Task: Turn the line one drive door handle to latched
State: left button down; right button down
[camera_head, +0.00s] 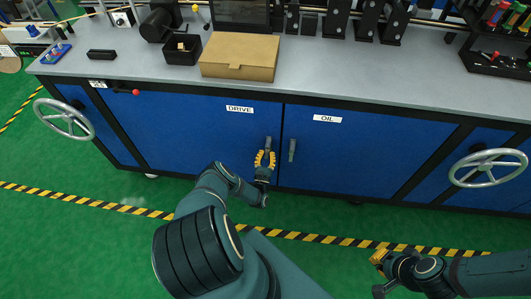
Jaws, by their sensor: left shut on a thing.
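The blue drive door (190,125) carries a DRIVE label (239,109) near its top right. Its grey handle (268,143) stands upright near the door's right edge. My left gripper (265,157) reaches up to this handle and its yellow fingers are shut on its lower part, which they hide. My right gripper (378,258) is low at the right, above the floor and away from the doors. Its fingers are too small and turned away to tell whether they are open.
The oil door (360,150) with its own upright handle (292,150) is just right of the drive handle. Handwheels stick out at the left (64,119) and right (487,168). A cardboard box (240,57) and a black bin (182,50) stand on the bench top.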

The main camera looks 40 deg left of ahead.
pick_arm(q)
jog(key=shift+w+d+r+n+y, duration=0.1)
jog(key=shift+w+d+n+y, duration=0.1)
jog(key=shift+n+y, duration=0.45)
jog(key=shift+n, duration=0.45)
jog(key=c, duration=0.9)
grip_release()
jog(key=shift+c, duration=0.2)
jog(key=v, duration=0.7)
jog(key=shift+s+d, duration=0.25)
